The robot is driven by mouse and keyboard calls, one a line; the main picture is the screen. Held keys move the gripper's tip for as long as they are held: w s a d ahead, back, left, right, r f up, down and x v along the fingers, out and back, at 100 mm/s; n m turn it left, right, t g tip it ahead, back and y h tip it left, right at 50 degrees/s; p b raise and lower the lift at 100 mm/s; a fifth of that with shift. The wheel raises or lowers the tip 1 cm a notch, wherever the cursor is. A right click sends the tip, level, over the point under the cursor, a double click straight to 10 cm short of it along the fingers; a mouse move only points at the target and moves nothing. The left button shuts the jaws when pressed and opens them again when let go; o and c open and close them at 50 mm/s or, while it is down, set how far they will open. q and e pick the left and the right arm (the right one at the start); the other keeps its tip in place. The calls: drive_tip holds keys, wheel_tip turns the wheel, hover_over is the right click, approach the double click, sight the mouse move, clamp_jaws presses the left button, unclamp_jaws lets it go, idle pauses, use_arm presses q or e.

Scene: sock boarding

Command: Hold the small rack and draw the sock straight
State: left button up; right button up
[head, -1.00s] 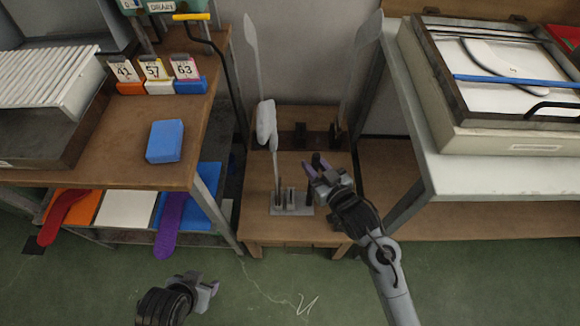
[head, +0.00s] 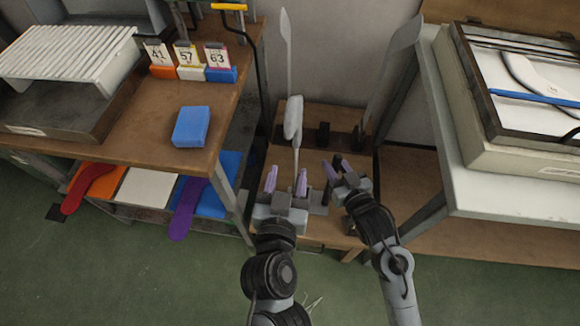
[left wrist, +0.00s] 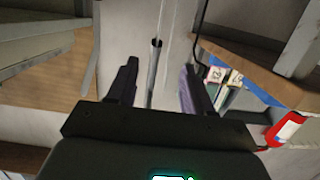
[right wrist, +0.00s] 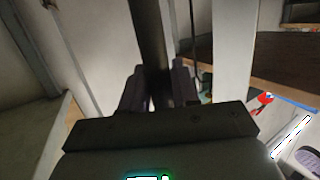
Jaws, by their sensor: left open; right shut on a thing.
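The pale sock (head: 293,118) sits bunched partway up this board, with bare board above and below. My right gripper (head: 337,167) is shut on a dark upright post of the rack; the post (right wrist: 152,40) runs between its fingers in the right wrist view. My left gripper (head: 286,179) is open at the board's lower part, below the sock, and partly hides the rack. Its fingers (left wrist: 158,88) are apart in the left wrist view.
A brown table (head: 120,130) with a blue block (head: 190,127) and number cards is at left. A white-topped table (head: 480,195) with a framed tray is at right.

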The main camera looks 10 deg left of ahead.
sight(295, 141)
use_arm(q)
drive_tip(key=shift+t, duration=0.3)
drive_tip(key=shift+w+d+r, duration=0.1)
drive_tip(key=shift+w+r, duration=0.15)
drive_tip(key=shift+w, duration=1.35)
drive_tip(key=shift+w+d+r, duration=0.1)
drive_tip(key=shift+w+r, duration=0.15)
drive_tip(key=shift+w, duration=1.4)
drive_tip(key=shift+w+r, duration=0.25)
drive_tip(key=shift+w, duration=1.35)
drive_tip(key=c, duration=0.9)
drive_tip(key=shift+f, duration=0.25)
